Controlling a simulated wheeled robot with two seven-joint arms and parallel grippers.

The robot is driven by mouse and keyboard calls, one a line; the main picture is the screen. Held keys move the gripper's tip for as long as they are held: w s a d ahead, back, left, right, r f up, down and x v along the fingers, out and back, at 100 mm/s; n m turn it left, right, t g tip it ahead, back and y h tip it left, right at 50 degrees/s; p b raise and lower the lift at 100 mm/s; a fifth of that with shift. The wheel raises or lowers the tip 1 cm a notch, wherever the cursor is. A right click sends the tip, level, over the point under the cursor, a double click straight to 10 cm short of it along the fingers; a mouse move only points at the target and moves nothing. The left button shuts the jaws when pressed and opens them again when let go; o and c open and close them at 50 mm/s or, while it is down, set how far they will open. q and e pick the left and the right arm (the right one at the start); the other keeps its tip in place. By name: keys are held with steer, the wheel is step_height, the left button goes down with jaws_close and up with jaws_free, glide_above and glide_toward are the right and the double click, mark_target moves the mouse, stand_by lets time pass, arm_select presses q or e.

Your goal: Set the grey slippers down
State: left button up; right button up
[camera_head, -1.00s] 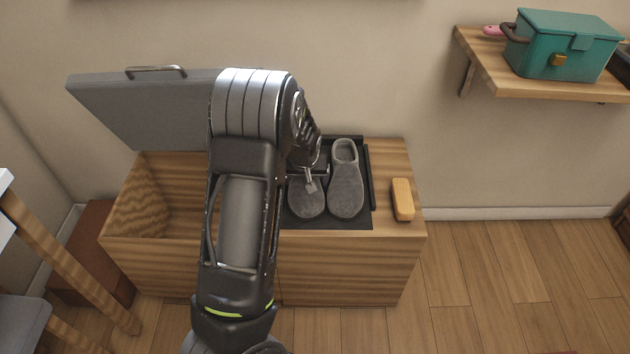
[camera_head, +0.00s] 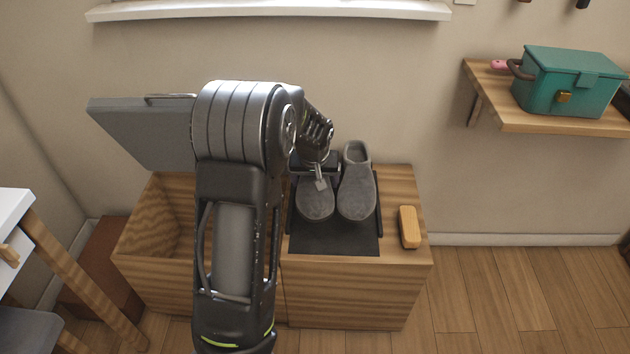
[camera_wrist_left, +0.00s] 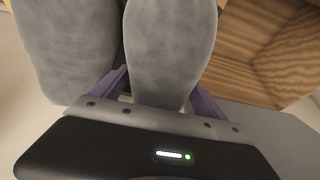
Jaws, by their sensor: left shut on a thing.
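The grey slippers (camera_head: 356,195) are a pair side by side, toes toward me, over the black tray (camera_head: 335,238) on the right part of the wooden bench. They appear raised above the tray, whose front part lies bare. My left gripper (camera_head: 318,170) is shut on the left slipper of the pair at its heel end. In the left wrist view, its purple fingers (camera_wrist_left: 158,98) lie on either side of one slipper (camera_wrist_left: 168,50), with the other slipper (camera_wrist_left: 68,45) beside it. My left arm hides part of the bench. My right gripper is not in view.
The wooden bench (camera_head: 340,290) has an open compartment at left with a grey lid (camera_head: 140,130) raised behind it. A tan brush-like block (camera_head: 409,227) lies right of the tray. A teal box (camera_head: 565,82) stands on a wall shelf (camera_head: 520,115).

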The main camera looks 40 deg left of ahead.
mark_target(372, 201)
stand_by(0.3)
arm_select(q)
steer(key=w+d+r+m, duration=0.1)
steer(key=d+r, duration=0.1)
steer(key=d, duration=0.3)
steer(key=w+d+r+m+h, duration=0.1)
steer(key=d+r, duration=0.2)
steer(key=d, duration=0.2)
steer(key=w+d+r+m, duration=0.1)
steer(key=d+r+m, duration=0.1)
steer(key=d, duration=0.3)
steer(key=shift+w+d+r+t+h, duration=0.2)
steer(key=shift+w+r+t+h, duration=0.05)
steer(key=shift+t+h, duration=0.05)
steer(key=s+d+r+m, duration=0.1)
steer(key=d+r, duration=0.2)
steer(key=d, duration=0.2)
steer(key=d+r+m+h, duration=0.1)
steer(key=d+r+m, duration=0.1)
steer(key=d, duration=0.4)
steer(key=shift+s+d+r, duration=0.2)
steer(key=shift+s+r, duration=0.2)
steer(key=shift+r, duration=0.3)
